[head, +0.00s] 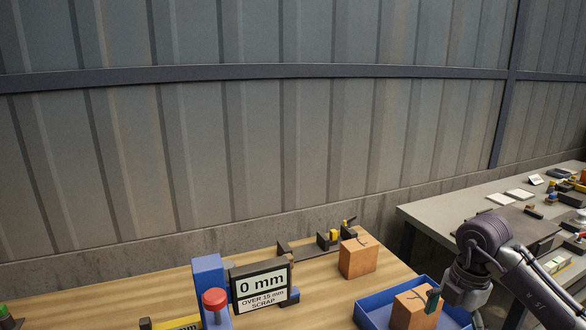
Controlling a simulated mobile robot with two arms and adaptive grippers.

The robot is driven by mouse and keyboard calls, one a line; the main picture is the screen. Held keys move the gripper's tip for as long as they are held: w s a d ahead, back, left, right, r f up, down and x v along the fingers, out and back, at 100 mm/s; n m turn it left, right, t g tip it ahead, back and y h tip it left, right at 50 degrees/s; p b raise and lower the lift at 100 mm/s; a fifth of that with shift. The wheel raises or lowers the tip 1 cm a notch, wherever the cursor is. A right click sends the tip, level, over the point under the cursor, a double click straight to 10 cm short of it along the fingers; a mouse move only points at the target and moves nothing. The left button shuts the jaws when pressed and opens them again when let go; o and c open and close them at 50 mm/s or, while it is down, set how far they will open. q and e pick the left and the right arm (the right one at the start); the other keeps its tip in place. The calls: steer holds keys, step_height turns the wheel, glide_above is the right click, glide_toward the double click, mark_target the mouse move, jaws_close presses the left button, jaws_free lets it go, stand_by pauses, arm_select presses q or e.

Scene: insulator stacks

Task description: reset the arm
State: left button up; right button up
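My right arm comes in from the right, with its wrist over the right side of a blue tray (374,313). A dark part of my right gripper (433,300) shows at the right side of an orange-brown block (408,310) in that tray. Its two fingers cannot be made out, so I cannot tell whether it is open or touches the block. My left arm and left gripper are not in view.
A second orange-brown block (357,258) stands on the wooden table (330,290) behind the tray. A blue stand with a red button (214,299) and a "0 mm" display (262,284) is left of the tray. A grey bench (440,215) with small items is at right.

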steer(key=a+f+n+t+y, duration=0.1)
steer(key=a+n+y, duration=0.6)
steer(key=a, duration=1.3)
steer(key=s+a+r+m+t+y, duration=0.2)
steer(key=a+r+m+t+y, duration=0.25)
steer(key=a+r+y, duration=0.5)
steer(key=w+d+r+m+t+h, duration=0.2)
steer(key=d+m+t+h, duration=0.4)
steer(key=d+m+t, duration=0.6)
steer(key=s+d+f+m+g+h, duration=0.1)
steer(key=d+f+m+h, duration=0.3)
steer(key=f+m+h, duration=0.2)
steer(key=s+d+f+m+h, duration=0.2)
steer(key=d+f+m+h, duration=0.25)
steer(key=f+h, duration=0.2)
steer(key=s+a+f+m+g+y, duration=0.1)
steer(key=s+f+g, duration=0.65)
steer(key=s, duration=0.45)
steer(key=s+a+f+g+y, duration=0.1)
steer(key=s+f+g, duration=0.5)
steer(key=s+f, duration=0.4)
step_height(320, 180, down, 25)
steer(key=s+g, duration=0.1)
steer(key=s, duration=0.1)
steer(key=s+d+f+g, duration=0.1)
steer(key=s+d+f, duration=0.2)
steer(key=s+f, duration=1.2)
steer(key=shift+s+d+f+h, duration=0.15)
steer(key=shift+s+f+h, duration=0.2)
steer(key=shift+f, duration=0.2)
